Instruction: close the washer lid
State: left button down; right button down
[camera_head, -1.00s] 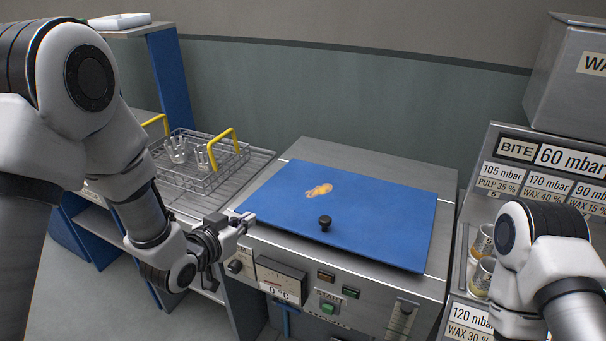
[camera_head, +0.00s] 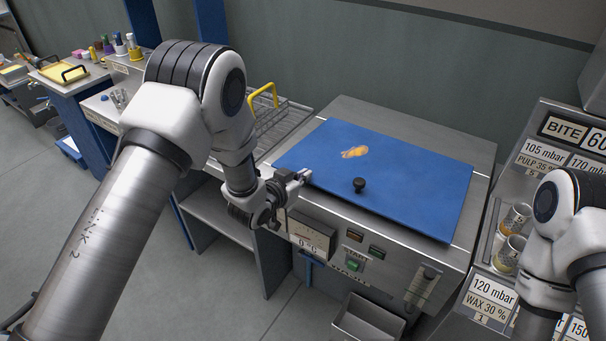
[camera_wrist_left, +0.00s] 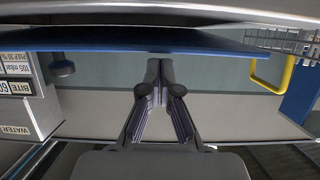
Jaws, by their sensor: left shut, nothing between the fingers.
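The washer lid is a blue panel (camera_head: 415,190) with a black knob (camera_head: 359,185) and an orange fruit picture. It lies nearly flat over the top of the metal washer (camera_head: 470,150). Whether it sits fully down I cannot tell. My left gripper (camera_head: 304,175) is shut and empty at the lid's front edge, near its left corner. In the left wrist view, which is upside down, the left gripper's fingertips (camera_wrist_left: 160,65) are close to the lid's edge (camera_wrist_left: 110,45); contact is unclear. My right arm shows at the right, but its gripper is out of view.
A wire basket with a yellow handle (camera_head: 263,96) stands left of the washer, partly behind my left arm. The washer's front has a gauge (camera_head: 310,235) and a green start button (camera_head: 354,265). A labelled panel with cups (camera_head: 514,218) stands at the right.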

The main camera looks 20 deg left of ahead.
aim_at(302, 194)
pick_arm(q)
jog(key=shift+t+h, duration=0.3)
jog(key=shift+t, duration=0.5)
notch_tip(302, 194, down, 4)
jog(key=b, duration=0.6)
jog(key=shift+s+f+b, duration=0.1)
jog(key=shift+s+b, duration=0.05)
jog(key=shift+b, duration=0.15)
jog(key=shift+r+p, duration=0.35)
jog(key=shift+r, duration=0.15)
